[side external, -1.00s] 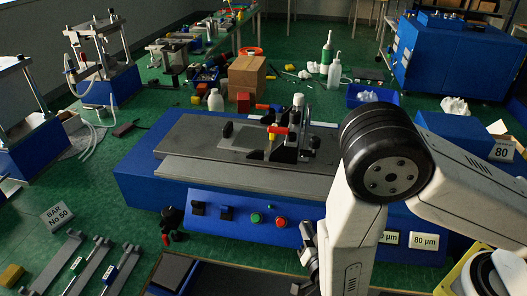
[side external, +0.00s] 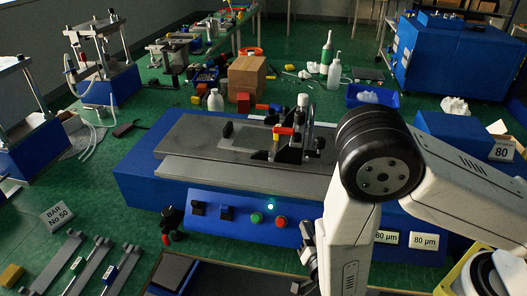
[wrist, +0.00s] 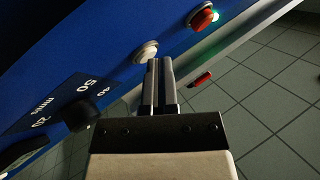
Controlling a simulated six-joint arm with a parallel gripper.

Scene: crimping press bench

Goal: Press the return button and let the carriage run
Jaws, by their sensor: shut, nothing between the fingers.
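The blue press (side external: 150,185) has a green button (side external: 257,218), a red button (side external: 281,223) and a lit lamp (side external: 271,207) on its front. The wrist view shows the red button (wrist: 202,17) and a pale button (wrist: 146,51), which my gripper and arm hide in the side view. I cannot read which is the return button. My gripper (wrist: 159,62) is shut and empty, its tips at the pale button; contact cannot be told. It also shows right of the red button in the side view (side external: 307,228). The carriage (side external: 287,150) with a red handle stands on the grey bed.
A dial marked in mm/s (wrist: 85,110) sits beside the pale button. Black switches (side external: 227,213) are left of the green one. Metal bars (side external: 85,270) lie at the front left, and a dark tray (side external: 215,280) lies below the press.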

